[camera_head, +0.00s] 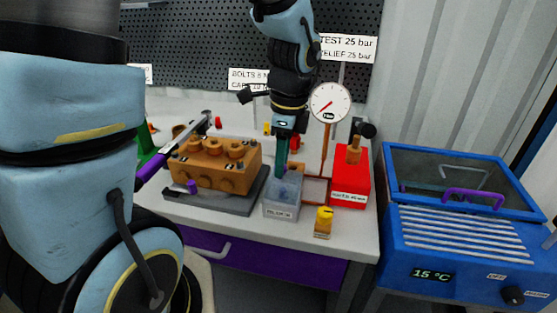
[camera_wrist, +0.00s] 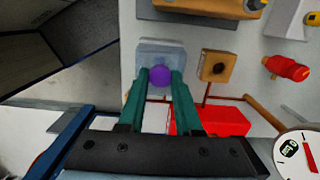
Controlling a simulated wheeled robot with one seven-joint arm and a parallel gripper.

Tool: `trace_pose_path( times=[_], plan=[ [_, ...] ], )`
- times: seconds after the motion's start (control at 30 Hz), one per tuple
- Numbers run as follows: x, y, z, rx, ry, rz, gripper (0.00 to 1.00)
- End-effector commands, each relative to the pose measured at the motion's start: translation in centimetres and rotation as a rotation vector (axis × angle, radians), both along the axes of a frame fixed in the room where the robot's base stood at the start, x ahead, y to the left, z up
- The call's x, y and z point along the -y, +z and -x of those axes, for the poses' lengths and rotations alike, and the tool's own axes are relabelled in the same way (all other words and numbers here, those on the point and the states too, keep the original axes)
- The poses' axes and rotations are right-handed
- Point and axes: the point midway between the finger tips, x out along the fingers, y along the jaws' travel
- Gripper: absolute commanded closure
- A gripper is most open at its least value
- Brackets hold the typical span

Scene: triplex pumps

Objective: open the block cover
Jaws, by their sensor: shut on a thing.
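A pale grey, partly see-through box (camera_head: 283,197) with a small label on its front stands at the front of the bench; I take it to be the block with its cover. It also shows in the wrist view (camera_wrist: 150,52). My gripper (camera_head: 283,175) points straight down onto the top of this box. In the wrist view its two green fingers (camera_wrist: 160,80) are shut on a round purple knob (camera_wrist: 160,75) over the box. The head view hides the knob. I cannot tell whether the cover is lifted at all.
An orange pump block (camera_head: 215,165) on a dark plate stands left of the box. A red tank (camera_head: 350,178) and a dial gauge (camera_head: 330,103) are to the right. A yellow-topped part (camera_head: 323,222) sits in front. A blue machine (camera_head: 465,225) stands beyond the bench's right end.

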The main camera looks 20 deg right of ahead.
Motion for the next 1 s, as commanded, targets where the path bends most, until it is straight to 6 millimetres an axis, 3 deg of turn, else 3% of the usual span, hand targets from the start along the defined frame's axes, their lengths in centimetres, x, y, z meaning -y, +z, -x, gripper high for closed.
trace_pose_path(
  times=[0.4, 0.8, 0.83, 1.0],
  plan=[
    [2.4, 0.9, 1.5, 0.135, -0.006, -0.249, 1.0],
    [2.6, 1.0, 1.5, 0.154, -0.001, -0.276, 1.0],
    [2.6, 1.0, 1.5, 0.154, -0.001, -0.276, 0.66],
    [2.6, 1.0, 1.5, 0.155, -0.001, -0.274, 0.47]
  ],
)
